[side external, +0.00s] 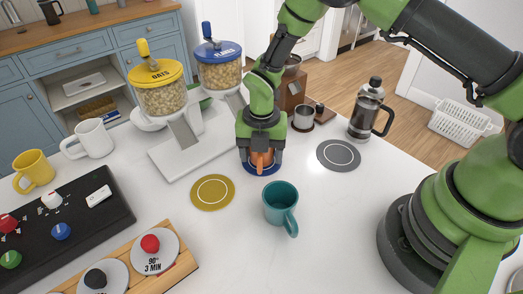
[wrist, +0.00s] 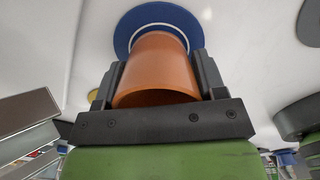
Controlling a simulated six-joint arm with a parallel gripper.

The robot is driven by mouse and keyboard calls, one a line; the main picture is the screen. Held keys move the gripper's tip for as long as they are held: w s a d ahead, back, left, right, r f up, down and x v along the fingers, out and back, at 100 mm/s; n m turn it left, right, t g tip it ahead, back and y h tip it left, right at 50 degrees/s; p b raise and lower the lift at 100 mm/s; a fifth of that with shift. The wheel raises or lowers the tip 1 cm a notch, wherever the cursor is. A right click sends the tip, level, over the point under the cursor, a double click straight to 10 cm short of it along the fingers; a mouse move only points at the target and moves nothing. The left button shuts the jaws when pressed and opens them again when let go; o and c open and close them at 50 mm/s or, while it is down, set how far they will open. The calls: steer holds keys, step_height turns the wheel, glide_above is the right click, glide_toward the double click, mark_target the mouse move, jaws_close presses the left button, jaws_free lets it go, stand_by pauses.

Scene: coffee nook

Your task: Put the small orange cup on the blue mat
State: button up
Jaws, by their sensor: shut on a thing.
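My gripper (side external: 261,158) points down at the blue mat and is shut on the small orange cup (side external: 262,160). In the wrist view my gripper (wrist: 157,75) has one finger on each side of the orange cup (wrist: 157,68). The blue mat (side external: 247,167) is round with a white ring and lies on the white counter; it also shows in the wrist view (wrist: 122,32) behind the cup. The cup is over or on the mat; I cannot tell whether its base touches.
A yellow mat (side external: 212,203) and a teal mug (side external: 281,203) are in front of the gripper. A grey mat (side external: 338,166) and a French press (side external: 367,110) stand to the right. The cereal dispenser (side external: 188,150) is close on the left. Bare counter lies front right.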

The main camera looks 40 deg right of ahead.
steer(key=shift+f, duration=0.1)
steer(key=o, duration=1)
step_height(320, 180, up, 12)
steer(key=shift+r, duration=0.2)
steer(key=s+d+r+m+t, duration=0.2)
steer(key=s+r+m, duration=0.1)
steer(key=r+m, duration=0.55)
steer(key=s+d+r+m+t, duration=0.1)
steer(key=s+r+m, duration=0.2)
steer(key=s+m, duration=0.2)
steer(key=s+d+r+m+t+y, duration=0.1)
steer(key=s+r+m+t, duration=0.1)
steer(key=s+m, duration=0.4)
steer(key=s+d+r+m+t+y, duration=0.1)
steer(key=s+r+m, duration=0.3)
steer(key=m, duration=0.7)
steer(key=shift+s+d+r+m+t, duration=0.25)
steer(key=shift+s+d+m+t, duration=0.25)
steer(key=shift+s, duration=0.45)
